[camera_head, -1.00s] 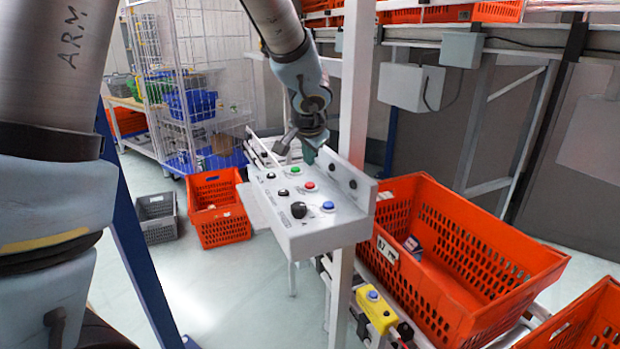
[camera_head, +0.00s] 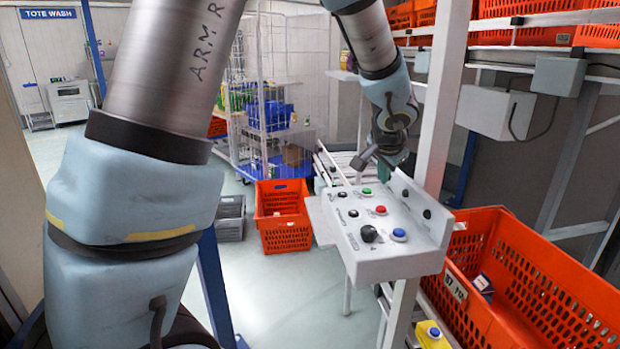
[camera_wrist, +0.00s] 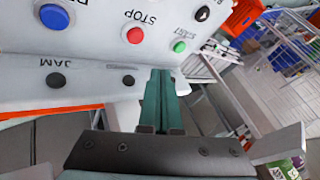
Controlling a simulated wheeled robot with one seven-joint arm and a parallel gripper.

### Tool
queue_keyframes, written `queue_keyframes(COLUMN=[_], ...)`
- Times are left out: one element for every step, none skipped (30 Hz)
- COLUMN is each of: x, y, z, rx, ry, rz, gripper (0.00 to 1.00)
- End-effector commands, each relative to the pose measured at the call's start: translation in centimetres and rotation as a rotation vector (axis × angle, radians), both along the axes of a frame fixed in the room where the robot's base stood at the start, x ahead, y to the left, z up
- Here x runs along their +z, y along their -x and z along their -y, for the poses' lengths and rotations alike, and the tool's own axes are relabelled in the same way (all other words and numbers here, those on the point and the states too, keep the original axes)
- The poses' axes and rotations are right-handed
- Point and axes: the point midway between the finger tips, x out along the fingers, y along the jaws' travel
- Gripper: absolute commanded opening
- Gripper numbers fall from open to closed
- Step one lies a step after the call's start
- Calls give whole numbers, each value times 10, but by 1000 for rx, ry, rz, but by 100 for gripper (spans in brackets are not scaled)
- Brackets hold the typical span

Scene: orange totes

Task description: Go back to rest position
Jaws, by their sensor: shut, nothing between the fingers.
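My arm rises on the left of the head view and reaches over to the control panel. My gripper (camera_head: 385,168) hangs above the back edge of the white control panel (camera_head: 375,265). In the wrist view my gripper's green fingers (camera_wrist: 161,95) are together with nothing between them. They point toward the panel, close to its edge; I cannot tell whether they touch it. The panel carries a red button (camera_head: 380,210) marked STOP, a green button (camera_head: 366,190), a blue button (camera_head: 399,235) and a black knob (camera_head: 369,233).
A large orange tote (camera_head: 545,290) with small items stands right of the panel. A smaller orange tote (camera_head: 285,235) and a grey crate (camera_head: 230,222) stand on the floor behind. A white post (camera_head: 440,100) rises beside my gripper. Open floor lies left of the panel.

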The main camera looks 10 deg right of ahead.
Motion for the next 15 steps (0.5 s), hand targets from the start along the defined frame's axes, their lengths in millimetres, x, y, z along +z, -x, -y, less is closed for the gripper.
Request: queue_keyframes(x=[-1,-2,-3,-5,-7,-11,-14,-18,-22,-26,-29,-34,-37,-41,-45], y=[-3,-5,-8,-10,-13,-15,-16,-16,-13,-10,-5,3,11,19,31], z=[-8,-16,-29,-42,-58,-82,-102,-124,-153,-175,-197,-225,-244,-262,-284], rx=[18,35,65,95,131,186,233,284,355,410,464,540,595,648,717], ry=[-2,-3,-4,-7,-8,-11,-11,-11,-8,-5,-1,8,18,28,44], rz=[-6,-13,-26,-40,-57,-83,-106,-132,-168,-197,-226,-268,-299,-329,-368], gripper=[0,0,0,0,0,0,0,0,0,0,0,0,0,0,0])
